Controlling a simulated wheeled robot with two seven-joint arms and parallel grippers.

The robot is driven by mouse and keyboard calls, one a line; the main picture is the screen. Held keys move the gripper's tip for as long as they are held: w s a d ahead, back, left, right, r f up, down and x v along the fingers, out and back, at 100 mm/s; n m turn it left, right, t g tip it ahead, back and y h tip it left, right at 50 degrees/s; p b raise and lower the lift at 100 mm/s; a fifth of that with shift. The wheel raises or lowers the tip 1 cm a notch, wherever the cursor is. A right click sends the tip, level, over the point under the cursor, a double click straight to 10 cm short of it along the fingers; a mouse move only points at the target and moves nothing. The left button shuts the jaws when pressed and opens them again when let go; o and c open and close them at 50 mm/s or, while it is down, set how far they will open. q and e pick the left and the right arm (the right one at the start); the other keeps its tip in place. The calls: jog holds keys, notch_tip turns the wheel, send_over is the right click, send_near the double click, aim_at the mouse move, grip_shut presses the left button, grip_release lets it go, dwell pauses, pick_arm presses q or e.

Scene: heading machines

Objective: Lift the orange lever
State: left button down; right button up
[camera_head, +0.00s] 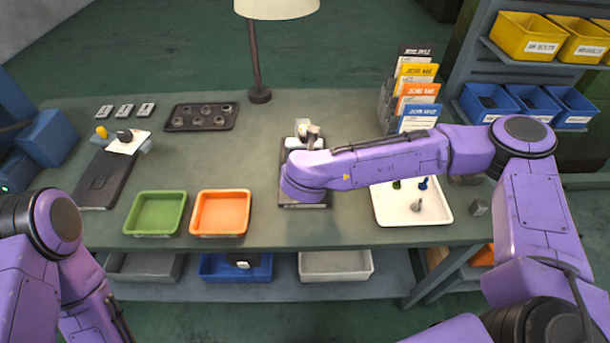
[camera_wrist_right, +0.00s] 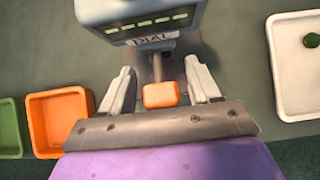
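The orange lever (camera_wrist_right: 160,95) shows in the right wrist view as a blocky orange knob on a short brown stem. The stem comes from a grey machine (camera_wrist_right: 140,12) with a "DIAL" label and a row of greenish lit marks. My right gripper (camera_wrist_right: 160,86) is open, one finger on each side of the knob, with a visible gap on both sides. In the head view the machine (camera_head: 303,143) is partly covered by my right forearm and wrist, and the orange knob is hidden there. My left arm enters at the lower left; its gripper is out of view.
A green tray (camera_head: 133,228) and an orange tray (camera_head: 195,229) lie left of the machine. A white tray (camera_head: 440,217) with small parts lies right, below a card rack (camera_head: 388,105). A lamp (camera_head: 255,60) stands behind. The bench between machine and dark parts tray (camera_head: 172,125) is clear.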

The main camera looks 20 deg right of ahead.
jog(key=b+v, duration=0.2)
jog(key=v, duration=0.8)
jog(key=shift+s+b, duration=0.25)
jog(key=shift+b, duration=0.1)
jog(key=shift+r, duration=0.15)
